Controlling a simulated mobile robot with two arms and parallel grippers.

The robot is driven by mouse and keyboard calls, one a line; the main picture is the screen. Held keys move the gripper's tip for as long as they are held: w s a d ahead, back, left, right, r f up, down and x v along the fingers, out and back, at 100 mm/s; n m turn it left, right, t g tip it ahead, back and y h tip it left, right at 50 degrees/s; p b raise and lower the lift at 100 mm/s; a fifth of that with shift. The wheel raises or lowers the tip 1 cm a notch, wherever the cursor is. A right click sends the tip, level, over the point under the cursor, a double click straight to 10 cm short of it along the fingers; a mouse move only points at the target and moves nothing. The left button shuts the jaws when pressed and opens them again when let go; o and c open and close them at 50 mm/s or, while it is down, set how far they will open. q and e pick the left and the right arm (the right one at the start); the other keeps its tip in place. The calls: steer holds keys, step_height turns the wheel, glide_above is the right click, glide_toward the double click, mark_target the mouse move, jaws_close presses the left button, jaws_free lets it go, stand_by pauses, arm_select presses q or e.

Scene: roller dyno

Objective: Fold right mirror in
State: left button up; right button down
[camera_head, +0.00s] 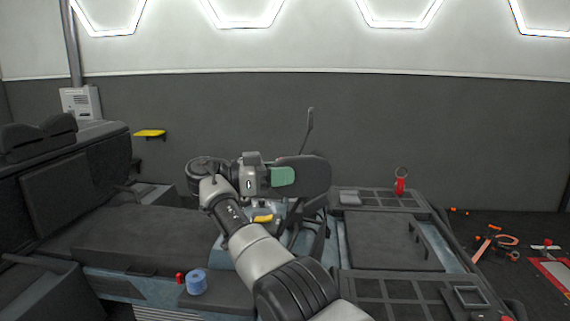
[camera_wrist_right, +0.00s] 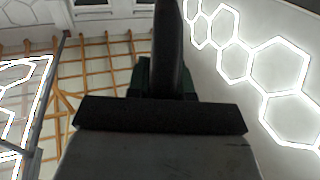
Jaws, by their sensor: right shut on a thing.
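The right mirror (camera_head: 312,174) is a dark rounded panel at the middle of the head view, above the near side of the open vehicle. My right gripper (camera_head: 283,177) reaches it from the left. Its green-padded fingers are shut on the mirror, one pad showing against its face. In the right wrist view the mirror (camera_wrist_right: 168,45) shows as a dark, narrow edge-on shape between the green pads. The grip point (camera_wrist_right: 166,82) is partly hidden behind a dark block of my gripper. The mirror's mount is mostly hidden by my arm. My left gripper is not in view.
A thin second mirror (camera_head: 310,117) stands on the vehicle's far side. Dark seats (camera_head: 70,185) lie left and a flat hood (camera_head: 390,240) right. A blue roll (camera_head: 196,282) sits on the near ledge. A red item (camera_head: 400,184) stands on the hood's far edge. Tools (camera_head: 500,241) lie on the floor.

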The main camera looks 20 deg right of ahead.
stand_by(0.3)
steer(key=c, duration=1)
jaws_free()
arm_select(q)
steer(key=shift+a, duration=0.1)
